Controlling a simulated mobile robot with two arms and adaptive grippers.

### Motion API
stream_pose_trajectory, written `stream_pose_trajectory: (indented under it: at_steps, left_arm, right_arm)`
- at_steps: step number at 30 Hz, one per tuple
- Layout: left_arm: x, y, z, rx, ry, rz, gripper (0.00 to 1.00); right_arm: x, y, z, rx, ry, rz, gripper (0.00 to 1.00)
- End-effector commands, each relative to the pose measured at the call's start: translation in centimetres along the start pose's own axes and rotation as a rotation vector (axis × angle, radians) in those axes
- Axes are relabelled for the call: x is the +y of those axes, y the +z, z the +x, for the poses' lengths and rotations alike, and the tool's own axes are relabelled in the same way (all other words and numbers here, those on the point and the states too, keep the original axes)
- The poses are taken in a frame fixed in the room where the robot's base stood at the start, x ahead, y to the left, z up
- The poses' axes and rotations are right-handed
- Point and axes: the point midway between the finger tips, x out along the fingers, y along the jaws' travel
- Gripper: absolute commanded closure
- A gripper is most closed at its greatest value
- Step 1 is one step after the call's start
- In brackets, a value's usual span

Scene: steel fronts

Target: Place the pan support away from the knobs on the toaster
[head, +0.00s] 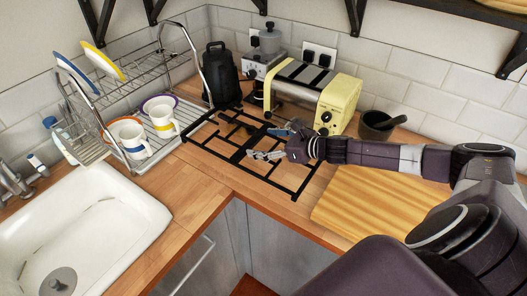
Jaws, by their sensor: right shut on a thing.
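A pale yellow and steel toaster (338,101) stands at the back of the counter, a dark knob (325,117) on its near end. The black pan support (288,189), a flat open grid, lies over the counter in front of the toaster. It reaches from beside the dish rack toward the cutting board. My right gripper (268,142) comes in from the right and is shut on the pan support near its middle. The gripper hides part of the grid. I cannot tell whether the support's far edge touches the toaster. My left gripper is not in view.
A dish rack (185,113) with plates and mugs stands left, beside the white sink (120,205). A black kettle (219,75) and a grinder (262,62) stand behind. A mortar (374,127) is right of the toaster. A wooden board (365,208) lies front right.

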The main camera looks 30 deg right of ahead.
Motion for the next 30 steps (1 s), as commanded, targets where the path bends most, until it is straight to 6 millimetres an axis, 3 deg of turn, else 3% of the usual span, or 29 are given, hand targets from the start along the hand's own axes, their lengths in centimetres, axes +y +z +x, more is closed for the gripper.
stream_pose_trajectory:
  at_steps: [2, 12, 19, 20, 24, 30]
  left_arm:
    - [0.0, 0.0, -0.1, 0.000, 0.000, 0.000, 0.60]
    - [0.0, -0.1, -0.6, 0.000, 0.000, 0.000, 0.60]
    - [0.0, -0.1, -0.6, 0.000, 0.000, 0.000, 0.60]
    - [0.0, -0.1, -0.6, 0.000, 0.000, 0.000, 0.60]
    - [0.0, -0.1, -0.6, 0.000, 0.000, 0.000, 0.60]
    - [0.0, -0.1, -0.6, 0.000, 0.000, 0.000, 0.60]
  right_arm:
    - [0.0, 0.1, 0.2, -0.008, 0.002, -0.001, 0.78]
    - [0.0, -3.1, 1.5, -0.008, 0.001, 0.000, 0.78]
    - [0.0, -3.4, 1.5, -0.006, 0.001, -0.001, 0.78]
    - [0.0, -3.9, 1.5, 0.002, 0.000, 0.000, 0.20]
    - [0.0, -3.8, 1.5, 0.002, 0.000, 0.000, 0.05]
    - [0.0, -3.7, 1.5, 0.000, 0.000, -0.001, 0.05]
